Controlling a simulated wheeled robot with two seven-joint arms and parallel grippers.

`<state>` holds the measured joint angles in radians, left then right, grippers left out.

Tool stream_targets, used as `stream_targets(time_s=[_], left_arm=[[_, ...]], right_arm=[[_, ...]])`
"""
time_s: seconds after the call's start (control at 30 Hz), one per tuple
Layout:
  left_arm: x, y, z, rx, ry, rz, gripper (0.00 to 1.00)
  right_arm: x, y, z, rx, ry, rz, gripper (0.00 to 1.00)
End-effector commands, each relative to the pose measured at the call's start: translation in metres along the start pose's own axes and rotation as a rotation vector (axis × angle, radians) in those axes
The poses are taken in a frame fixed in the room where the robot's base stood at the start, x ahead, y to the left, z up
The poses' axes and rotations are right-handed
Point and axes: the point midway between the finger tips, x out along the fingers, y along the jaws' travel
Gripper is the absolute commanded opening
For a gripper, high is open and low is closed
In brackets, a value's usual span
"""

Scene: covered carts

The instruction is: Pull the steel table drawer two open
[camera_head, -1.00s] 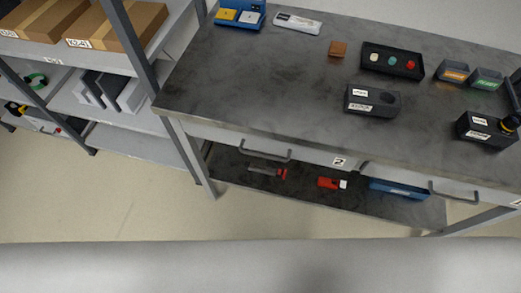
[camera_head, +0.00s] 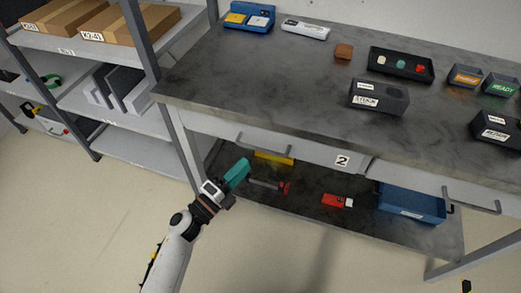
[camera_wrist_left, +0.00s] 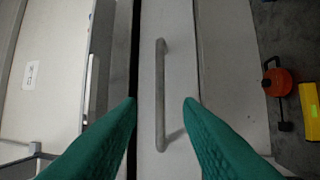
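The drawer marked 2 (camera_head: 315,150) is in the steel table's front, left of a second drawer. Its front looks flush with the table. Its grey bar handle (camera_head: 264,148) is left of the number plate. My left gripper (camera_head: 240,170), with teal fingers, is below and left of this handle in the head view. In the left wrist view the fingers (camera_wrist_left: 160,103) are open and apart, with the handle (camera_wrist_left: 160,75) in line between them. Nothing is held; whether the tips reach the handle's depth is unclear.
The steel tabletop (camera_head: 250,80) carries trays and dark boxes. The lower shelf (camera_head: 300,215) holds a red-ended tool, a red item (camera_head: 335,200) and a blue bin (camera_head: 411,204). A shelf rack (camera_head: 120,140) stands close on the left. The floor in front is clear.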

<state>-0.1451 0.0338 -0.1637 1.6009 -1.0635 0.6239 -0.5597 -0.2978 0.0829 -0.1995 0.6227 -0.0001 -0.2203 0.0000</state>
Motion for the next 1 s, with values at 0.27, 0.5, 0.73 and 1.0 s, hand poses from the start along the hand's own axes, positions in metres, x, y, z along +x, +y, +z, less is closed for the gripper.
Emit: stream_targets(time_s=[0.27, 0.5, 0.73, 1.0], left_arm=[[0.056, 0.001, 0.0, -0.003, 0.001, 0.002, 0.33], [0.078, 0.0, 0.0, -0.004, 0.001, 0.0, 0.33], [0.08, -0.001, 0.0, -0.004, 0.0, -0.001, 0.33], [0.08, -0.001, 0.0, -0.004, 0.001, -0.001, 0.03]], right_arm=[[-0.005, 0.003, 0.001, 0.001, -0.001, 0.003, 0.57], [-0.005, 0.004, 0.001, 0.002, 0.0, 0.005, 0.57], [-0.005, 0.005, -0.001, 0.002, 0.003, 0.006, 0.57], [-0.005, 0.005, -0.002, 0.001, 0.004, 0.006, 0.57]])
